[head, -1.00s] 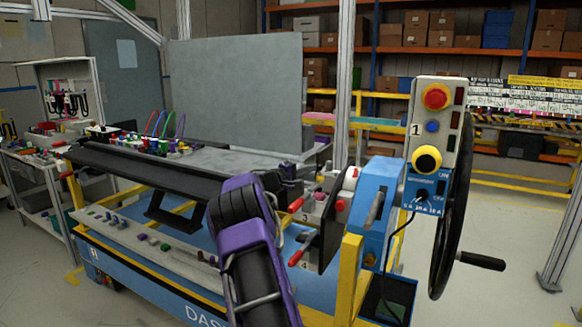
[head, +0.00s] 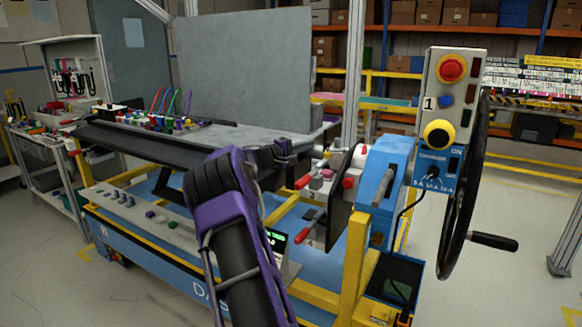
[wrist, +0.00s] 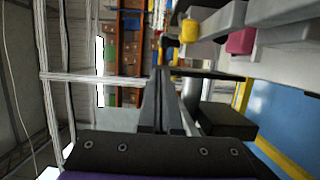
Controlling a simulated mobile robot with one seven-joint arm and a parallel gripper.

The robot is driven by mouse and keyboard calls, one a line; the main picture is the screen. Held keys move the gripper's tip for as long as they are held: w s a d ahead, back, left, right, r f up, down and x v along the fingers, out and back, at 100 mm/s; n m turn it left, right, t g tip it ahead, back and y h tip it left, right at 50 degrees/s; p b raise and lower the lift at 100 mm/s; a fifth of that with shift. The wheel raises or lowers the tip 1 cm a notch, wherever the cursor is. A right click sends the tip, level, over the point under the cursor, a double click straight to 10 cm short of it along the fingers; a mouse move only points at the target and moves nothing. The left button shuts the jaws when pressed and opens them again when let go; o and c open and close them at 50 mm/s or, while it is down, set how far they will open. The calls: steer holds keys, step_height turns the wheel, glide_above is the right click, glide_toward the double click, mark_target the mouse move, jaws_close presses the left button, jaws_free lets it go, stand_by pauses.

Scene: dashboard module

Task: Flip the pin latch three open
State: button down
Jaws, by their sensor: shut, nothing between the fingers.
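The latch panel (head: 318,220) stands right of centre in the head view, with red-tipped levers on it. The upper red lever (head: 303,182) is by the spot marked 3 in the earlier view; the lower red lever (head: 302,236) is by the mark 4. Which part is the pin latch itself is too small to tell. My gripper (head: 286,148) is just left of and above the upper lever, apart from it as far as I can tell. In the wrist view my gripper (wrist: 161,75) has its fingers together and empty, and a yellow knob (wrist: 190,31) and pink block (wrist: 241,40) show beyond.
A control box (head: 447,120) with red and yellow buttons stands right, beside a black handwheel (head: 463,190). A yellow post (head: 353,260) rises near the panel. A small screen (head: 277,240) is partly behind my arm. The floor at far right is mostly clear.

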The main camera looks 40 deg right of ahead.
steer(key=s+a, duration=0.4)
steer(key=a, duration=0.3)
steer(key=s+a, duration=0.5)
steer(key=a, duration=0.3)
steer(key=shift+a, duration=0.15)
steer(key=shift+s+f, duration=0.1)
steer(key=shift+f, duration=0.05)
